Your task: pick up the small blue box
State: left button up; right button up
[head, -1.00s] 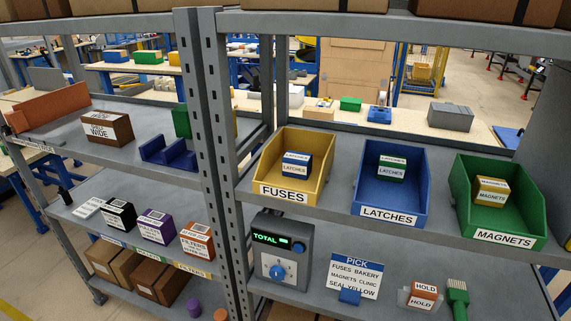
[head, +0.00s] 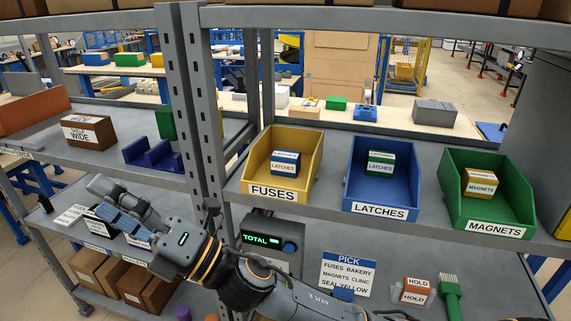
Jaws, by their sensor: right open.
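A small blue box (head: 286,160) with a white "LATCHES" label sits upright inside the yellow "FUSES" bin (head: 252,177) on the right shelf unit. Another small blue block (head: 344,294) lies at the foot of the "PICK" card (head: 347,272) on the shelf below. My right gripper (head: 106,204) is open and looks empty. It is in front of the left shelf unit, well left of both blue things, pointing left. My left gripper is out of view.
A blue "LATCHES" bin (head: 379,211) and a green "MAGNETS" bin (head: 494,229) stand right of the yellow bin. A grey upright post (head: 190,110) separates the shelf units. My right arm covers part of the "TOTAL" device (head: 271,239).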

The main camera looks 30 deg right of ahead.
jog(key=s+a+r+n+g+y, duration=0.2)
jog(key=s+a+n+g+y, duration=0.25)
jog(key=n+g, duration=0.55)
jog(key=n+g+h+p, duration=0.4)
jog(key=n+h, duration=1.6)
jog(key=h, duration=0.6)
send_near(286, 155)
notch_tip(286, 155, down, 5)
jog(key=shift+f, duration=0.1)
jog(key=shift+w+d+h, duration=0.25)
jog(key=shift+w+d, duration=0.35)
jog(key=shift+w, duration=0.05)
jog(key=p+x, duration=0.1)
jog(key=x, duration=0.3)
jog(key=shift+w+d+f+p, duration=0.15)
jog(key=shift+d+f+p, duration=0.05)
jog(key=shift+f+p, duration=0.1)
jog(key=shift+w+f, duration=0.1)
jog(key=shift+f, duration=0.2)
jog(key=c, duration=1.2)
